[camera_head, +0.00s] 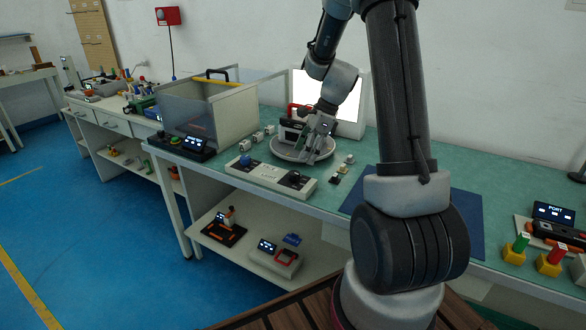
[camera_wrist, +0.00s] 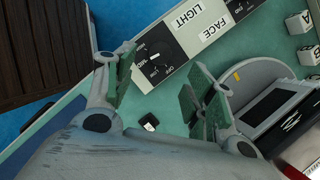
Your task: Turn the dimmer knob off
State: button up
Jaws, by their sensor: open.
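The dimmer knob (camera_head: 295,177) is a small dark knob at the right end of a pale control panel (camera_head: 268,176) near the bench's front edge. In the wrist view the knob (camera_wrist: 155,57) sits on a dark plate with small printed labels; a white mark shows on it, but its exact setting is hard to read. The panel also carries LIGHT and FACE labels in the wrist view. My gripper (camera_head: 320,126) is open and empty, above the round turntable behind the panel. In the wrist view the knob lies between the spread fingers (camera_wrist: 160,88), beyond them and apart from them.
A grey round turntable (camera_head: 290,155) with a device on it stands behind the panel. Small blocks (camera_head: 349,159) lie to the right. A clear-walled box (camera_head: 215,115) and a black display unit (camera_head: 182,145) stand left.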

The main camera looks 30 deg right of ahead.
aim_at(295, 172)
jog(key=x, duration=0.8)
jog(key=shift+d, duration=0.1)
jog(key=shift+r, duration=0.1)
jog(key=c, duration=1)
